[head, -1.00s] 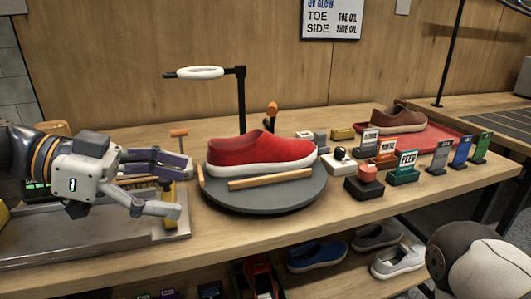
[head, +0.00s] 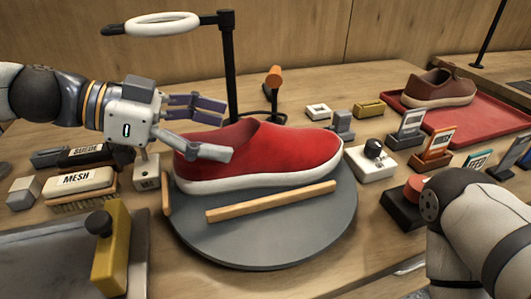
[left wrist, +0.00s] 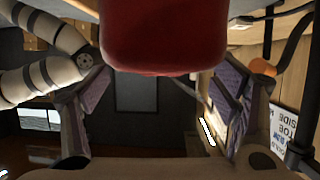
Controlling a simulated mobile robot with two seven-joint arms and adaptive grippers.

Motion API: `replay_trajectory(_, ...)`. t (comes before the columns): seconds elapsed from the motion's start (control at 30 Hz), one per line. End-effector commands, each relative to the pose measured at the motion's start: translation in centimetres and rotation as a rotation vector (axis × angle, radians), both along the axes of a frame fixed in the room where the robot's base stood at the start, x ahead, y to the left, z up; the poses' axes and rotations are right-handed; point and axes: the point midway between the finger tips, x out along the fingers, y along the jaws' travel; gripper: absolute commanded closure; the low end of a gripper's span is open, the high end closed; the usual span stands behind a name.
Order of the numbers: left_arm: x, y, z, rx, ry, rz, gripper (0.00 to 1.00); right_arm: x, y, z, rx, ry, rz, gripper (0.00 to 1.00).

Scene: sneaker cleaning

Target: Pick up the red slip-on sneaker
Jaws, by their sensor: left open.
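The red slip-on sneaker (head: 285,150) with a white sole sits on a round grey turntable (head: 270,245), its heel end toward the left. My left gripper (head: 215,130) is open at the heel end, with one finger in front of the shoe's near side and the other finger farther back. In the left wrist view the red sneaker (left wrist: 150,35) fills the top middle, between the two spread fingers of my left gripper (left wrist: 150,105). I cannot tell whether the fingers touch it. My right arm shows at the lower right, but its gripper is out of view.
A wooden bar (head: 270,201) lies on the turntable before the shoe. A black lamp post (head: 229,70) stands behind it. A MESH brush (head: 78,184) lies left. Small labelled blocks stand right, before a red tray (head: 480,125) with a brown shoe (head: 440,88).

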Motion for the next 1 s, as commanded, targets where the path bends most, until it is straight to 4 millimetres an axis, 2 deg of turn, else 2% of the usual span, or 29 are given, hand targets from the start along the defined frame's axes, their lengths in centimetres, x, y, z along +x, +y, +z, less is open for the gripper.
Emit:
replay_trajectory(0.23, 0.9, -4.2, -1.3, 0.002, 0.001, -0.003, 0.20, -0.1, 0.0, -0.2, 0.000, 0.004, 0.000, 0.60)
replay_trajectory(0.5, 1.1, -4.9, -1.4, 0.000, -0.003, -0.001, 0.20, -0.1, 0.0, -0.2, 0.000, 0.004, 0.001, 0.60)
replay_trajectory(0.53, 1.1, -4.9, -1.4, 0.000, -0.003, -0.001, 0.22, -0.1, 0.0, -0.2, 0.000, 0.004, 0.001, 0.60)
replay_trajectory(0.57, 1.1, -4.9, -1.4, 0.000, -0.003, -0.001, 0.29, -0.1, 0.0, -0.2, 0.000, 0.004, 0.001, 0.60)
replay_trajectory(0.8, 1.1, -4.9, -1.4, 0.001, -0.003, 0.000, 0.83, -0.1, 0.0, -0.2, 0.000, 0.004, 0.001, 0.60)
replay_trajectory(1.0, 1.1, -4.9, -1.4, 0.000, -0.004, -0.001, 0.84, -0.1, 0.0, -0.2, 0.000, 0.004, 0.001, 0.60)
